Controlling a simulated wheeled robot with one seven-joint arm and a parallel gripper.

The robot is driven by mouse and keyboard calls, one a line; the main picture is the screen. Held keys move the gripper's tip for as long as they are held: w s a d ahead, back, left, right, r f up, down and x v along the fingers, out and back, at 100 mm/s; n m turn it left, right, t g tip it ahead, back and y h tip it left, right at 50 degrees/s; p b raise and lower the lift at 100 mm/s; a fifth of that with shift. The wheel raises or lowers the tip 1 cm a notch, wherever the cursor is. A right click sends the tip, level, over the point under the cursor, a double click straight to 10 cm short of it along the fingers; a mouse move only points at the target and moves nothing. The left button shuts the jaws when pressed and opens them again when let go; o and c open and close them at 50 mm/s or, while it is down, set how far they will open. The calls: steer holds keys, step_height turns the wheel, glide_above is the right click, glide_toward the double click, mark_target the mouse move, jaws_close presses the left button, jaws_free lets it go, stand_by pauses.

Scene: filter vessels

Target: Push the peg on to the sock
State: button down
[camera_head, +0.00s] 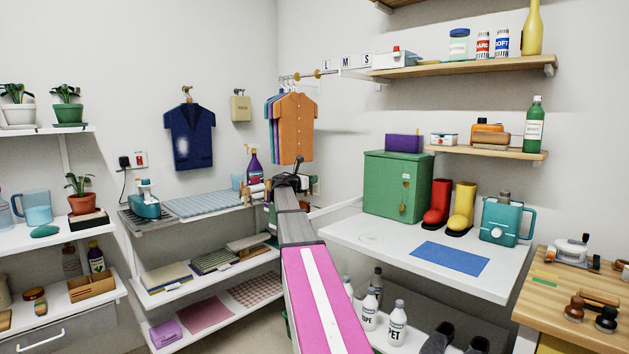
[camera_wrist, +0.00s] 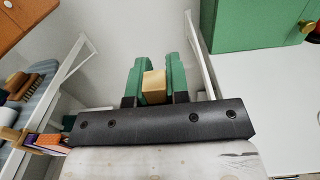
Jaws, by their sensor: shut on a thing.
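My gripper (camera_wrist: 154,72) has two green fingers in the wrist view. They are shut on a small pale wooden block (camera_wrist: 154,88), which looks like the peg; only its near end shows. In the head view my arm reaches away from me, and my dark gripper (camera_head: 290,179) is near the back corner, below the hanging orange shirt. The head view does not show the peg clearly. I cannot make out a sock in either view; it may be hidden behind my arm. The peg has nothing touching it that I can see, apart from the fingers.
A shelf with a blue striped board (camera_head: 202,203) and a purple spray bottle (camera_head: 254,165) stands left of my gripper. To the right, a white table holds a green cabinet (camera_head: 395,190), boots and a teal jug. Clothes hang from a rail (camera_head: 303,76) above.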

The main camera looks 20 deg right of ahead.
steer(key=shift+v, duration=6.05)
step_height(320, 180, down, 7)
steer(key=shift+f, duration=0.25)
steer(key=shift+d, duration=0.1)
steer(key=c, duration=1)
jaws_free()
